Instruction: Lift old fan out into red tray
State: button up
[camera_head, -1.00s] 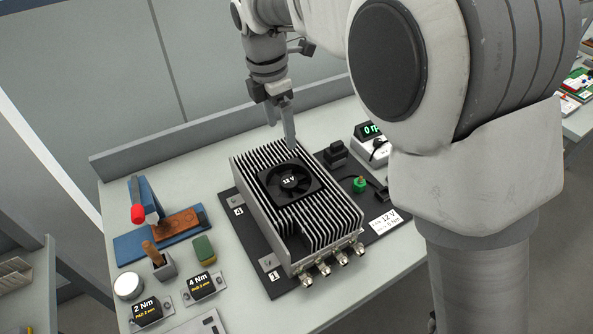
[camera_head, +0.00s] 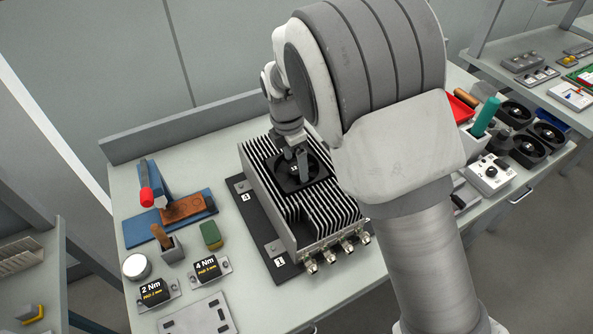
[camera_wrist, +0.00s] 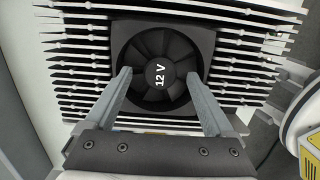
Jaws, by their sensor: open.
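The old fan, a black square unit marked 12 V (camera_head: 303,172), sits in the top of the finned grey heatsink housing (camera_head: 335,205). In the wrist view the fan (camera_wrist: 160,48) lies straight ahead, its round hub label facing me. My gripper (camera_wrist: 163,78) is open and empty. Its two fingers stand apart over the near half of the fan, one towards each side; I cannot tell whether they touch it. In the head view my gripper (camera_head: 296,160) is above the fan and hides part of it. A red tray (camera_head: 466,97) shows partly behind my arm at the right.
Several black fans (camera_head: 528,148) stand on the right bench beside a green-handled tool (camera_head: 486,117). At left are a blue fixture with a red handle (camera_head: 147,196), a green block (camera_head: 211,235) and 2 Nm and 4 Nm stands. My arm hides the housing's right side.

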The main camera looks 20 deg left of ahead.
jog(key=shift+f, duration=0.4)
jog(key=shift+c, duration=0.2)
jog(key=c, duration=1.2)
jog(key=shift+r, duration=0.1)
jog(key=shift+r, duration=0.45)
jog(key=r, duration=0.3)
jog(key=shift+w+d+r, duration=0.1)
jog(key=shift+d+r, duration=0.15)
jog(key=shift+d, duration=0.1)
jog(key=d+r, duration=0.2)
jog(key=d, duration=0.1)
jog(key=d+r+b, duration=0.1)
jog(key=d+r, duration=0.1)
jog(key=d, duration=0.2)
jog(key=d+r, duration=0.2)
jog(key=d, duration=0.2)
jog(key=shift+w+r, duration=0.15)
jog(key=shift+r, duration=0.1)
